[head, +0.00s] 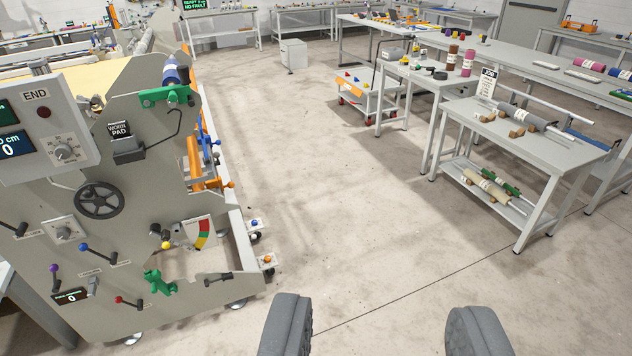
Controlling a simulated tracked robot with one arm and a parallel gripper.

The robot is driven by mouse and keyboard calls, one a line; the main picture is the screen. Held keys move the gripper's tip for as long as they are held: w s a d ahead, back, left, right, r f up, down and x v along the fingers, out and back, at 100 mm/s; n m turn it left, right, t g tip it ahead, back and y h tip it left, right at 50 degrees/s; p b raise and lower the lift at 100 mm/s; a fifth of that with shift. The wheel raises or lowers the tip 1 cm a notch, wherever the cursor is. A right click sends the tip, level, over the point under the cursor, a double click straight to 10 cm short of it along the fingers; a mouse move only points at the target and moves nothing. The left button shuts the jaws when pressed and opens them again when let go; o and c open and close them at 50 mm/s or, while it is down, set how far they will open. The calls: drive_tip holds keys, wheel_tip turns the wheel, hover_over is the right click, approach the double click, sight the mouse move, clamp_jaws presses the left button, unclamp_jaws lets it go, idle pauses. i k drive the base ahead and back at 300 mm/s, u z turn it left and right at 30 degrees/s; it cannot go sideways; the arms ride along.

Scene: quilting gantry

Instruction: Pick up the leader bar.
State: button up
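I cannot tell for certain which thing is the leader bar. A grey roll on a bar (523,117) rests on tan blocks (516,131) on the near right table. A thin light rod (549,106) runs behind it. A beige roll (487,185) and a green part (499,181) lie on that table's lower shelf. My gripper (382,306) shows at the bottom edge with its two dark grey fingers wide apart. It is open and empty over bare floor, well short of the table.
The quilting machine (125,215) with its levers and END panel (40,125) fills the left. The right table (560,150) stands near other benches. A wheeled cart (365,95) and a grey box (294,56) stand farther back. The concrete floor between is clear.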

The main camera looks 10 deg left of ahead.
sight(207, 158)
drive_tip(key=u, duration=0.2)
drive_tip(key=i, duration=1.35)
drive_tip(key=u, duration=0.5)
drive_tip(key=i, duration=1.3)
drive_tip(key=u, duration=0.5)
drive_tip(key=i, duration=0.9)
drive_tip(key=u, duration=0.15)
